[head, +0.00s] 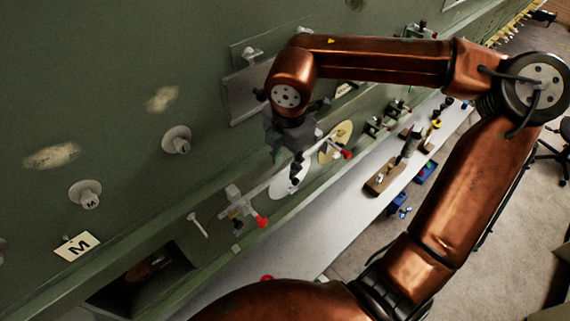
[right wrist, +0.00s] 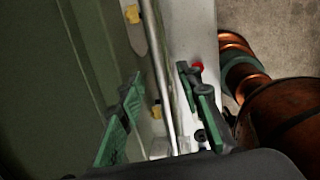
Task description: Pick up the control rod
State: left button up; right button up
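The control rod appears to be the thin pale rod (head: 260,187) running diagonally along the white ledge below the green fuselage panel in the head view. A bracket with a red knob (head: 262,221) stands near its lower left end. My right gripper (head: 288,168) is at the rod's middle and hides part of it. In the right wrist view the silver rod (right wrist: 164,88) runs lengthwise between the two green-padded fingers of my right gripper (right wrist: 164,100). The fingers are apart, with gaps on both sides of the rod. My left gripper is in neither view.
A second red knob (head: 347,154) is near the rod's far end. Tools on a wooden block (head: 384,178) and blue bins (head: 398,206) stand to the right.

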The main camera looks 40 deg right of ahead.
jog(key=shift+w+f, duration=0.15)
jog(key=shift+f, duration=0.4)
jog(key=shift+c, duration=0.4)
grip_shut()
